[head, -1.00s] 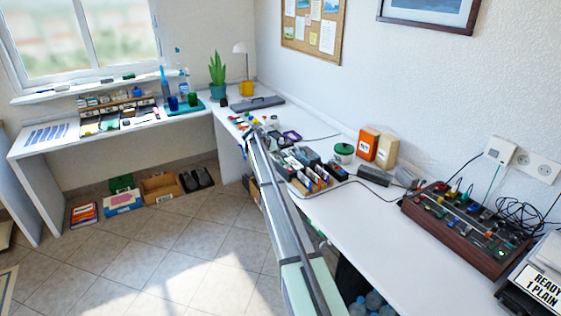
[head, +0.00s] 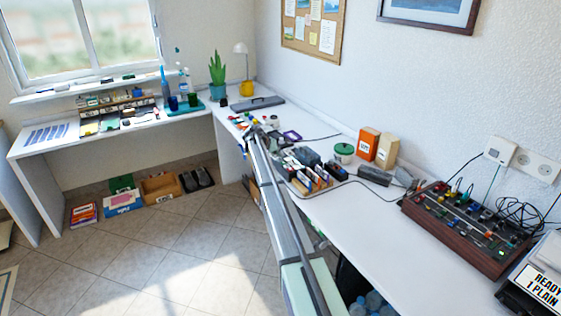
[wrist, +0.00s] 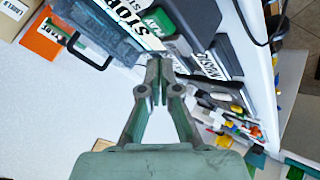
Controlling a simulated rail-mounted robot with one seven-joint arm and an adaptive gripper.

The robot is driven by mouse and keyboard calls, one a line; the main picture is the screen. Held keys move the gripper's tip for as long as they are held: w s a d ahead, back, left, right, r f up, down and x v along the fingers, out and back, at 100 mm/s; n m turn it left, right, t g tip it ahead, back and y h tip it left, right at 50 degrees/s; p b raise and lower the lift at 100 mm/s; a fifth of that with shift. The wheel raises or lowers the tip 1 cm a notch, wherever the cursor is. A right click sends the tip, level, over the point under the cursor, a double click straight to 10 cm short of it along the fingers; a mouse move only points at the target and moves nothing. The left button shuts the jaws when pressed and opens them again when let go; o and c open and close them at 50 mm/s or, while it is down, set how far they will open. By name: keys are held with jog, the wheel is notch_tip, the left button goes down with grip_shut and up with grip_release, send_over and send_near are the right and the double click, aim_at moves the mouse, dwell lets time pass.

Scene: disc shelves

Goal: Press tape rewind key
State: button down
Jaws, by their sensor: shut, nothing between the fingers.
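The tape machine's keys fill the top middle of the wrist view. They include a white key marked STOP (wrist: 126,22) and a green key marked PLAY (wrist: 151,22). A label reading like REWIND (wrist: 209,63) shows upside down on a key to the right of my fingertips, partly covered. My gripper (wrist: 157,72) is shut and empty, with its tips over or close to the near edge of the keys. I cannot tell whether they touch. In the head view my arm hides most of the gripper and the machine.
An orange box (head: 367,143) and a beige box (head: 386,150) stand near the wall. A tray of small boxes (head: 318,178) and a green-lidded jar (head: 344,149) are close to my arm. A wired control board (head: 465,228) sits at the right.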

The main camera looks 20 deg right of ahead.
aim_at(279, 160)
jog(key=shift+f, duration=0.4)
jog(key=shift+f+b, duration=0.4)
jog(key=shift+b, duration=0.1)
dwell(0.5)
jog(key=shift+r, duration=0.85)
jog(key=shift+r+p, duration=0.6)
jog(key=shift+r, duration=1.95)
jog(key=shift+f, duration=0.1)
